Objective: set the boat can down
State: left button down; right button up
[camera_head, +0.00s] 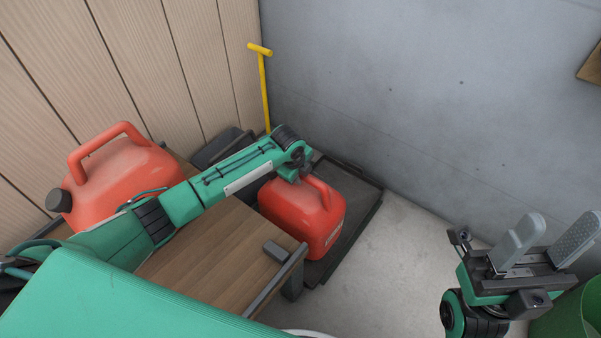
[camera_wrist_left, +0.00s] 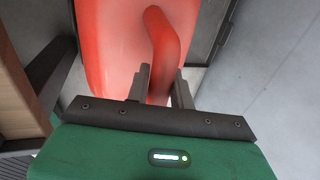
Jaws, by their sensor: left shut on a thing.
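A red can (camera_head: 300,213) with a loop handle hangs from or stands under my left gripper (camera_head: 306,176), beside the end of the wooden bench. In the left wrist view the gripper (camera_wrist_left: 160,86) has its two fingers on either side of the can's red handle (camera_wrist_left: 163,40), shut on it. The can is over a dark tray (camera_head: 366,208) on the floor; I cannot tell whether its base touches the tray. A larger red can (camera_head: 125,180) with a dark cap sits on the bench at the left. My right gripper (camera_head: 548,238) is open and empty at the lower right.
The wooden bench (camera_head: 205,262) with a dark metal frame is close to the held can. A yellow T-handled tool (camera_head: 264,85) stands in the back corner. A green bin (camera_head: 568,318) is at the lower right. Bare concrete floor (camera_head: 400,240) lies right of the tray.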

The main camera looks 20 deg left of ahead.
aim_at(300, 187)
pick_arm(q)
jog(key=shift+w+f+b, duration=0.1)
jog(key=shift+f+b, duration=1)
jog(key=shift+f, duration=1.2)
jog(key=shift+f, duration=0.2)
jog(key=shift+f, duration=0.75)
jog(key=c, duration=1.1)
grip_release()
jog(key=shift+s+f, duration=0.2)
jog(key=shift+r, duration=0.1)
jog(key=c, duration=0.4)
jog(key=shift+w, duration=0.1)
jog(key=shift+c, duration=0.2)
